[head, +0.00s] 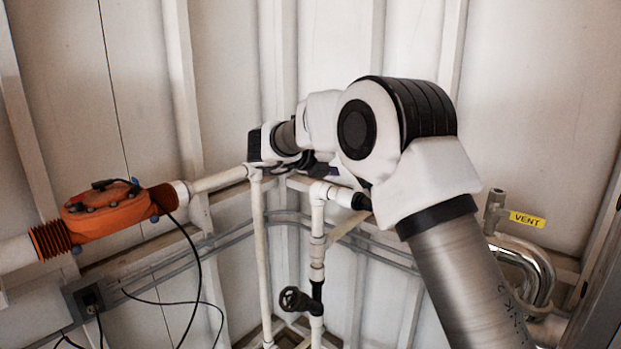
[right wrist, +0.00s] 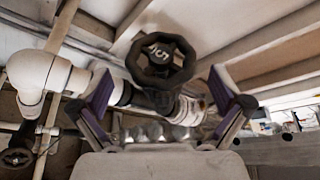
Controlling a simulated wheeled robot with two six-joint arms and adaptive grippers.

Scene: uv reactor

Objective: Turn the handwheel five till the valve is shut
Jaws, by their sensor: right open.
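A dark handwheel (right wrist: 160,62) with unclear lettering on its hub sits on a pipe valve in the right wrist view, upper middle. My right gripper (right wrist: 162,92) is open, with purple-padded fingers to the left and right of the wheel's lower part. No finger visibly grips the rim; how far the wheel is in depth I cannot tell. In the head view my right arm reaches to the corner pipes and mostly hides the gripper. Another dark handwheel (head: 297,299) is low on a vertical pipe. I see no number five on either wheel. My left gripper is not in view.
White pipes (head: 258,240) and grey conduits run along the wall corner. An orange flow meter (head: 105,211) is on the left pipe with black cables hanging. A yellow VENT tag (head: 527,219) and a shiny bent pipe (head: 530,270) are at the right.

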